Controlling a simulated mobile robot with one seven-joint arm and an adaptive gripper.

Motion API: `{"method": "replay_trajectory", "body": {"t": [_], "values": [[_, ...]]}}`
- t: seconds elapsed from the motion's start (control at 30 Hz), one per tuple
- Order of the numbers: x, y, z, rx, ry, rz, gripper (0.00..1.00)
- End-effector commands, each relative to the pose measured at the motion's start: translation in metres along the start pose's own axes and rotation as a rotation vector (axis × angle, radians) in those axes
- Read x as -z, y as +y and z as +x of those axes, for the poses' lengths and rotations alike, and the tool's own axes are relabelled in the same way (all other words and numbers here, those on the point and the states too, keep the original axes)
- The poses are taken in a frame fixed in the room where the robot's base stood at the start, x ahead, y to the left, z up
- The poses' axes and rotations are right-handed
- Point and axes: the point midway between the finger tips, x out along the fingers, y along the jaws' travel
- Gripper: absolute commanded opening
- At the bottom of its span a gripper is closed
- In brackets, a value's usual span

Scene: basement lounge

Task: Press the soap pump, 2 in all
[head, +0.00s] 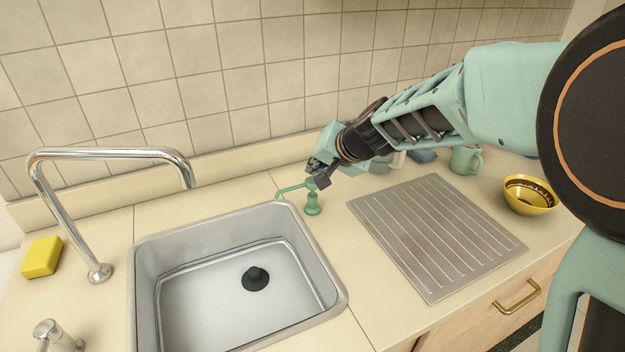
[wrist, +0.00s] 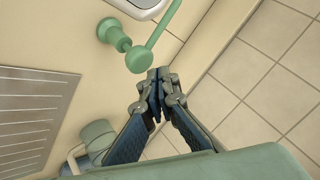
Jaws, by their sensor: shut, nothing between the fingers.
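The green soap pump (head: 312,205) stands upright on the counter just right of the sink, its thin spout pointing left over the sink's rim. My gripper (head: 319,179) is shut and empty, at the pump's top in the head view. In the wrist view the soap pump (wrist: 112,33) is at the upper left, with its round head nearest my fingers. The closed fingertips of my gripper (wrist: 158,78) are just beside that head there. I cannot tell whether they touch it.
The steel sink (head: 335,290) and a chrome faucet (head: 110,153) are left of the pump. A ribbed drainboard (head: 435,235) lies to the right, with a yellow bowl (head: 530,195) and a green mug (head: 466,160) beyond. A yellow sponge (head: 41,257) sits far left. The tiled wall rises behind.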

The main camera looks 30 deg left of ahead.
Motion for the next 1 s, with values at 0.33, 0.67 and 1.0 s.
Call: {"method": "replay_trajectory", "body": {"t": [0.33, 0.67, 1.0], "values": [[-0.0001, 0.0001, 0.0001, 0.000, 0.000, 0.000, 0.00], [-0.0014, 0.0014, 0.0018, 0.000, 0.000, 0.000, 0.00], [-0.0043, 0.0044, 0.0061, 0.000, 0.000, 0.001, 0.00]]}}
